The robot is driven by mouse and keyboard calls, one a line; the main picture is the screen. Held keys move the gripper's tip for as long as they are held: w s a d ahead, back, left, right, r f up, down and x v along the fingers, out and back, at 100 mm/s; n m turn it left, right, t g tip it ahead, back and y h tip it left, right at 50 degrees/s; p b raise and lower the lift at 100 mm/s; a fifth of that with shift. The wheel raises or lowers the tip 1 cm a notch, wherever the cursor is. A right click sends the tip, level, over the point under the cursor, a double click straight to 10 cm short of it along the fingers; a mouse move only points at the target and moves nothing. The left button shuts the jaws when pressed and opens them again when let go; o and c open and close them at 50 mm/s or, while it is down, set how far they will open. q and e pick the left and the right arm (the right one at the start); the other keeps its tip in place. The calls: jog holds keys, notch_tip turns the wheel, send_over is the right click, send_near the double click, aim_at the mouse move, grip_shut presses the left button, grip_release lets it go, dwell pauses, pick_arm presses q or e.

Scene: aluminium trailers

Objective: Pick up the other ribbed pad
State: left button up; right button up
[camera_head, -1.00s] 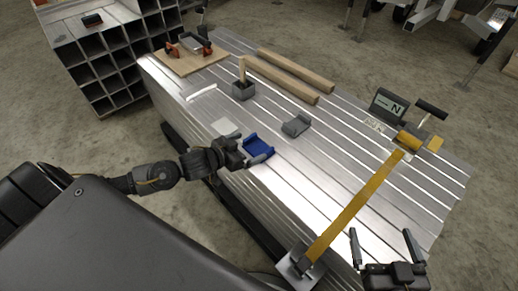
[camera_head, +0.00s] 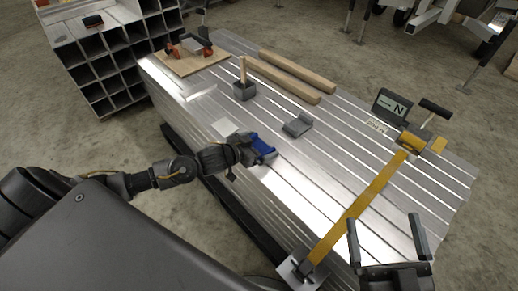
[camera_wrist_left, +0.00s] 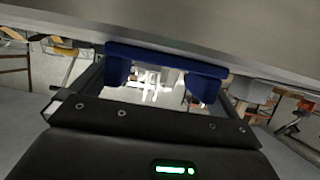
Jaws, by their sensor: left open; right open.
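A blue pad with raised ends (camera_head: 264,148) is at the near edge of the ribbed metal bed (camera_head: 330,165). In the left wrist view the blue pad (camera_wrist_left: 165,58) shows as a bar with two short prongs between my fingers. My left gripper (camera_head: 252,150) is open around or right against it and hides its near side; contact is unclear. A similar grey pad (camera_head: 297,124) lies on the bed, farther back and to the right, with no gripper near it. My right gripper (camera_head: 386,224) is open and empty near the front right edge.
A yellow strap (camera_head: 358,208) runs across the bed to a buckle at the near edge. A pale square (camera_head: 225,127) lies near the blue pad.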

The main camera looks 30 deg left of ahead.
aim_at(259, 149)
pick_arm(q)
jog(key=c, duration=0.7)
jog(key=shift+r, duration=0.2)
pick_arm(e)
jog(key=shift+w+f, duration=0.1)
